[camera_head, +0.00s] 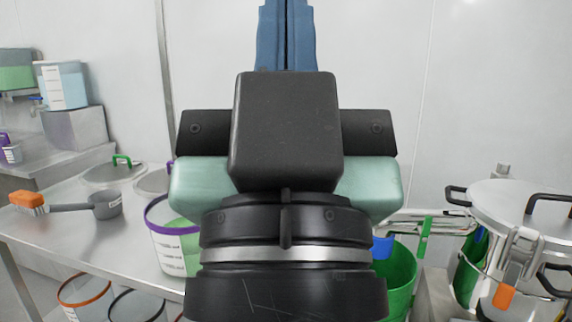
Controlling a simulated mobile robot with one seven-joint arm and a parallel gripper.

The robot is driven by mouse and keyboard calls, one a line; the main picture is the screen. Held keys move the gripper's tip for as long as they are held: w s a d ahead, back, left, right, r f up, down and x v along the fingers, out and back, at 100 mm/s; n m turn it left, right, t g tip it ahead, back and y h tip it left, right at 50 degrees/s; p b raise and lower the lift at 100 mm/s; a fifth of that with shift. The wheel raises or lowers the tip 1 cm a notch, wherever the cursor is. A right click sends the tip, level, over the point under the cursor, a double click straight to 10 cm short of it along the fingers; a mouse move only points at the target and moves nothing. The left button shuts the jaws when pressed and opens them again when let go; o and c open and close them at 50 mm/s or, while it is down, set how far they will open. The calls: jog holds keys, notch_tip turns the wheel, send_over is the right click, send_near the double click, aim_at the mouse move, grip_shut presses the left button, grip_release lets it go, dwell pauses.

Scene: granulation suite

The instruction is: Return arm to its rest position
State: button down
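My gripper (287,30) fills the middle of the head view, seen from behind. Its two blue fingers point up and lie side by side with only a thin dark line between them, so it looks shut. Their tips run to the top edge of the picture. I see nothing held between them. The black wrist and pale green gripper body hide much of the middle of the room.
A steel table (75,230) on the left holds a grey scoop (105,205), an orange brush (27,199) and a purple-rimmed bucket (172,245). A green bucket (402,275) and a lidded steel vessel (525,225) stand right. A pale wall is behind.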

notch_tip(320, 180, up, 26)
jog(key=p, duration=2.3)
jog(key=shift+f, duration=0.15)
